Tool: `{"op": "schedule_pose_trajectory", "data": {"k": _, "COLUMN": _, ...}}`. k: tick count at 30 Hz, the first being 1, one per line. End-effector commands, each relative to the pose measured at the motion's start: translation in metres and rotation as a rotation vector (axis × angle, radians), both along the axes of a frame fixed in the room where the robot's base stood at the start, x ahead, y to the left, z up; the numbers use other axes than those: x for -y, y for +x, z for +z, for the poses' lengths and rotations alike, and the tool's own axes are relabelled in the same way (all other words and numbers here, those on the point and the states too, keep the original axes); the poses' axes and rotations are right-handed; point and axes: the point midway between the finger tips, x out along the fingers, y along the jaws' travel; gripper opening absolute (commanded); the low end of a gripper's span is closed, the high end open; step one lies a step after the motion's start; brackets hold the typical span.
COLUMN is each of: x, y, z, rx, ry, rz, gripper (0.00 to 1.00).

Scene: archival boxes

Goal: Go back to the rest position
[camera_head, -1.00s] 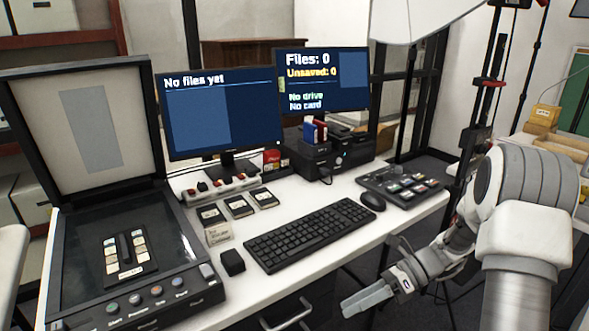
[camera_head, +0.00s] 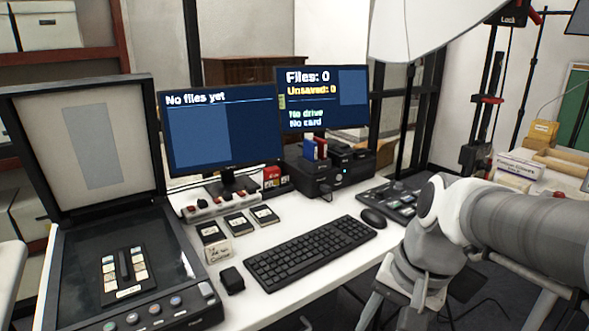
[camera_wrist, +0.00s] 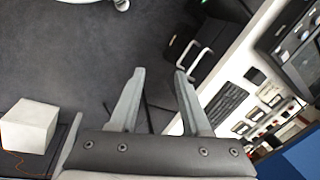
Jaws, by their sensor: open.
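My gripper (camera_wrist: 158,80) shows in the wrist view with its two grey fingers spread apart and nothing between them. It hangs over the dark grey floor, beside the white desk. In the head view my arm is folded at the lower right, in front of the desk's right end. The gripper itself seems mostly cut off at the bottom of that view.
The desk holds an open scanner (camera_head: 130,255), a keyboard (camera_head: 310,252), a mouse (camera_head: 373,218), two monitors (camera_head: 222,130) and a control panel (camera_head: 388,200). A white box (camera_wrist: 30,125) stands at the left in the wrist view. Dark floor (camera_wrist: 60,60) lies clear there.

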Motion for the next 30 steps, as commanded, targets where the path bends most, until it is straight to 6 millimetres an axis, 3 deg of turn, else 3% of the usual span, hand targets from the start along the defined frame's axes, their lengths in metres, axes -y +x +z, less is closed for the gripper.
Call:
{"op": "schedule_pose_trajectory", "data": {"k": 14, "x": 0.015, "y": -0.043, "z": 0.037, "rx": 0.421, "ry": -0.346, "rz": 0.476, "gripper": 0.47}}
{"op": "schedule_pose_trajectory", "data": {"k": 15, "x": 0.015, "y": -0.042, "z": 0.055, "rx": 0.413, "ry": -0.343, "rz": 0.473, "gripper": 0.47}}
{"op": "schedule_pose_trajectory", "data": {"k": 23, "x": 0.015, "y": -0.041, "z": 0.114, "rx": 0.407, "ry": -0.338, "rz": 0.467, "gripper": 0.47}}
{"op": "schedule_pose_trajectory", "data": {"k": 30, "x": 0.015, "y": -0.041, "z": 0.177, "rx": 0.406, "ry": -0.337, "rz": 0.465, "gripper": 0.47}}
